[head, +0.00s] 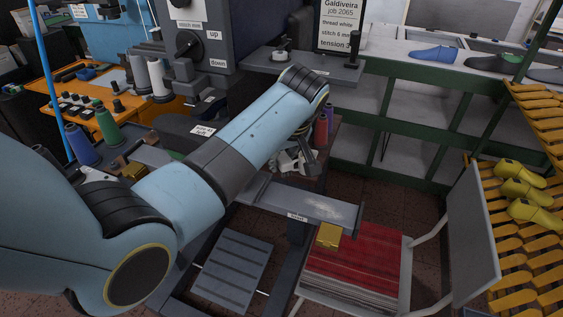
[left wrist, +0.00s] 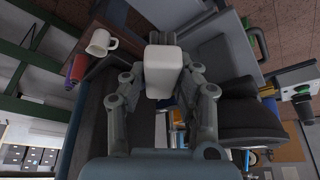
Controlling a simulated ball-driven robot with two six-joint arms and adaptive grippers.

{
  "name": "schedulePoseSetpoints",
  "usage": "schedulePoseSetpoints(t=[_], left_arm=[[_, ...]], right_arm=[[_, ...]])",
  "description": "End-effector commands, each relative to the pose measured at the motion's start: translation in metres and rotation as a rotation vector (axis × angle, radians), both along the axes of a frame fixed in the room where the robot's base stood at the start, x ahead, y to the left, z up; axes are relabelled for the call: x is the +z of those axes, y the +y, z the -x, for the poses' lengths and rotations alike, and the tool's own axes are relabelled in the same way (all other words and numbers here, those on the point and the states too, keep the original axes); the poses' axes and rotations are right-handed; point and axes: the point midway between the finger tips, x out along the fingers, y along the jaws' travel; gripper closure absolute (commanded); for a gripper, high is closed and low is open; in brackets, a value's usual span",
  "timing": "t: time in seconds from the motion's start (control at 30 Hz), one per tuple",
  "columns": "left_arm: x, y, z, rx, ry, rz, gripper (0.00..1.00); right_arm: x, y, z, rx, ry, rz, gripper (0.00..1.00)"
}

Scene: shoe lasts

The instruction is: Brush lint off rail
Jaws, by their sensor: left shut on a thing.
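My left arm comes in from the left, and its gripper (head: 308,158) points down above the near end of a grey metal rail (head: 325,207). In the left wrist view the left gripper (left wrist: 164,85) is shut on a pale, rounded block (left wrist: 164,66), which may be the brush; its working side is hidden. I cannot tell whether the held block touches the rail. Lint is too small to make out. My right gripper is not in view.
A white mug (left wrist: 101,42) stands near coloured spools (left wrist: 77,68). A sewing machine (head: 190,45) stands behind. A white chair (head: 470,225) with red cloth (head: 355,262) is at the lower right, beside a yellow rack (head: 495,230) holding lasts. A pedal (head: 235,268) lies below.

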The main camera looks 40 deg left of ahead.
Motion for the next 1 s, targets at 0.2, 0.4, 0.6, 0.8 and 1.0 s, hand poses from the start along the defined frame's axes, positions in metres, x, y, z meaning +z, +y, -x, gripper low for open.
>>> schedulePoseSetpoints(t=[0.2, 0.4, 0.6, 0.8, 1.0], left_arm=[[0.006, 0.001, 0.000, -0.001, 0.001, -0.002, 1.00], [0.006, 0.001, 0.000, 0.000, 0.000, -0.002, 1.00], [0.006, 0.001, 0.000, -0.006, -0.001, -0.003, 1.00], [0.006, -0.001, -0.004, -0.081, -0.002, -0.003, 1.00], [-0.009, -0.010, -0.008, -0.243, 0.002, -0.001, 1.00]], right_arm=[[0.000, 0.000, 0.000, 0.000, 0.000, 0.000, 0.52], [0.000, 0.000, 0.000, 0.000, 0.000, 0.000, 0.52], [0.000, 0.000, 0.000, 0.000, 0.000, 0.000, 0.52], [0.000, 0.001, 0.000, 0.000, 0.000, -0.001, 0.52], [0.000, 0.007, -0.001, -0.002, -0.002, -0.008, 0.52]])
